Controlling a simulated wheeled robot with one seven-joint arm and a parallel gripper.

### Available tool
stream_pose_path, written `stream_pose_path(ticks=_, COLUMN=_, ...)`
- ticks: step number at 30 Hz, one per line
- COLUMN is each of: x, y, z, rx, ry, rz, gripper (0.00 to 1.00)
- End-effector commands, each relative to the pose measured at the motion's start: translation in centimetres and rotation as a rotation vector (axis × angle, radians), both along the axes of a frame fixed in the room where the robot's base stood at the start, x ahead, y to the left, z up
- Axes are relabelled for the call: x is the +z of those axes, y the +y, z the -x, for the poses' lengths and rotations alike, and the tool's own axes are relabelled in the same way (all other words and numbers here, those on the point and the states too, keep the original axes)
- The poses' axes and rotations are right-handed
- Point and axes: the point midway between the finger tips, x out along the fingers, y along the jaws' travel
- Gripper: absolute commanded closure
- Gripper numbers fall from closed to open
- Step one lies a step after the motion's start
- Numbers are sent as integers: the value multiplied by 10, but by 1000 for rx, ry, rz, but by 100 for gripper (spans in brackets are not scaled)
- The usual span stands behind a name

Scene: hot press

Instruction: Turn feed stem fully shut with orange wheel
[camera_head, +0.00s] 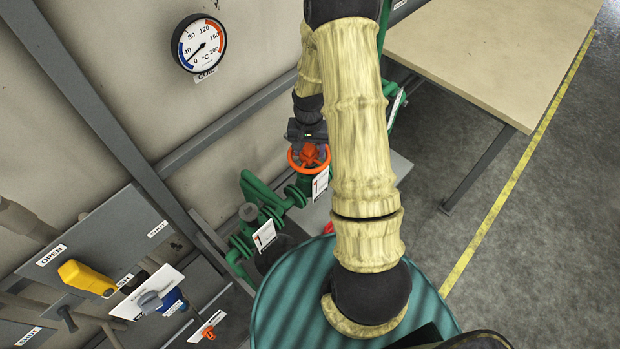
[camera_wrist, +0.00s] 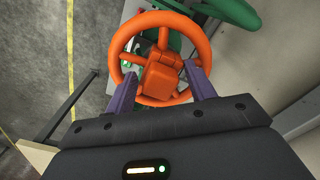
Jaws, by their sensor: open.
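The orange wheel (camera_head: 309,157) sits on top of a green valve body beside the wall, partly hidden by my arm in the head view. In the wrist view the orange wheel (camera_wrist: 204,40) fills the upper middle, with a blocky orange hub and spokes. My gripper (camera_wrist: 162,80) is at the near side of the wheel, its two purple fingers spread apart at the rim, one on each side of the hub. I cannot tell whether the fingers touch the rim. The feed stem itself is hidden under the hub.
Green pipework (camera_head: 262,205) with white tags runs left of the wheel. A round temperature gauge (camera_head: 203,43) hangs on the wall.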

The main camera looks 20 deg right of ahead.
Motion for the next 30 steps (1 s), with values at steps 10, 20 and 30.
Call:
stream_pose_path(ticks=10, x=1, y=0, z=0, rx=314, ry=0, rz=-1, gripper=45)
stream_pose_path(ticks=20, x=1, y=0, z=0, rx=619, ry=2, rz=-1, gripper=45)
stream_pose_path(ticks=30, x=1, y=0, z=0, rx=914, ry=1, rz=-1, gripper=45)
